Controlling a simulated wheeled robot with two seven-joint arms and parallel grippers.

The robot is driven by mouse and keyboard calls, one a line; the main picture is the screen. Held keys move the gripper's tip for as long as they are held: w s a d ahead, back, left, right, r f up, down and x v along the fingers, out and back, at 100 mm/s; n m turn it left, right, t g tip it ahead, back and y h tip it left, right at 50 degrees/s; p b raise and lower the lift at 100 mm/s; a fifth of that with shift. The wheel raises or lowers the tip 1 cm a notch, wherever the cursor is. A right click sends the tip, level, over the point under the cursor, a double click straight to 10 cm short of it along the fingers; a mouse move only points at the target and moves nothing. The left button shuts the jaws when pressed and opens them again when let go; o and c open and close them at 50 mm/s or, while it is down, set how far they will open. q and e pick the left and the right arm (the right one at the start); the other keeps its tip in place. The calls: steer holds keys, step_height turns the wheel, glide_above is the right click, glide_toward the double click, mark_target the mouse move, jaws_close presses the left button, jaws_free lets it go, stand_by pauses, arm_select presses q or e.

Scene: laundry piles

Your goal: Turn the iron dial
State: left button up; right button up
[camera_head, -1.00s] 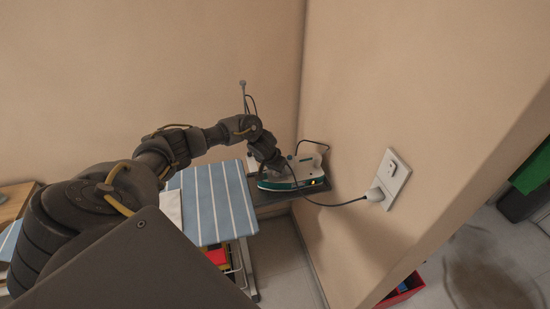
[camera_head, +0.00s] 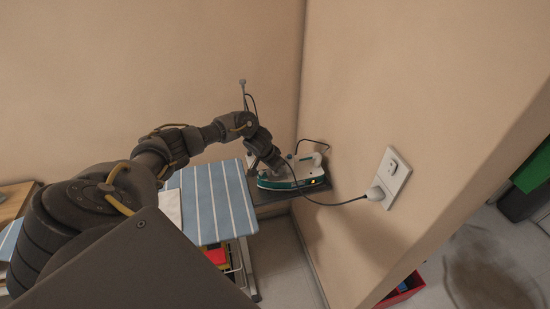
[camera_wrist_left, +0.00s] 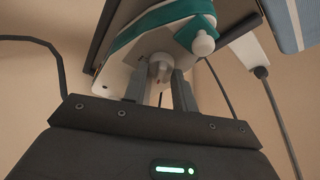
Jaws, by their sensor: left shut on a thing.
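The white and teal iron (camera_head: 296,175) rests on a dark stand (camera_head: 272,192) at the end of the ironing board, with a small orange light on its side. My left gripper (camera_head: 277,164) reaches it from the left. In the left wrist view the iron's teal and white body (camera_wrist_left: 165,28) fills the top. There my left gripper (camera_wrist_left: 161,80) has its two fingers shut on a pale round dial (camera_wrist_left: 160,66) on the iron. A second white knob (camera_wrist_left: 203,43) on the iron is clear of the fingers. My right gripper is not in view.
The blue striped ironing board (camera_head: 212,200) lies left of the iron. The iron's cord runs to a wall socket (camera_head: 390,178) on the right wall, close beside the stand. A red bin (camera_head: 403,291) stands at the lower right.

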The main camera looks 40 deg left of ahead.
arm_select(q)
steer(key=m+h+b, duration=0.1)
steer(key=m, duration=0.2)
steer(key=shift+w+a+f, duration=0.1)
steer(key=m+h+b, duration=0.1)
steer(key=m+b, duration=0.1)
steer(key=shift+a+m+g, duration=0.1)
steer(key=shift+m+g, duration=0.2)
steer(key=m+g+h+b, duration=0.1)
steer(key=m+b, duration=0.3)
steer(key=shift+w+m, duration=0.15)
steer(key=shift+m, duration=0.15)
steer(key=m+g+b, duration=0.1)
steer(key=m+b, duration=0.1)
steer(key=m, duration=0.1)
steer(key=shift+w+a+g+h+b, duration=0.1)
steer(key=shift+g+h+b, duration=0.2)
steer(key=shift+g+b, duration=0.1)
steer(key=shift+m+g+b, duration=0.3)
steer(key=shift+m+b, duration=0.7)
steer(key=shift+m, duration=0.2)
steer(key=shift+c, duration=0.2)
steer(key=shift+m+g+b, duration=0.4)
steer(key=shift+m+b, duration=0.6)
steer(key=shift+b, duration=0.5)
steer(key=o, duration=1)
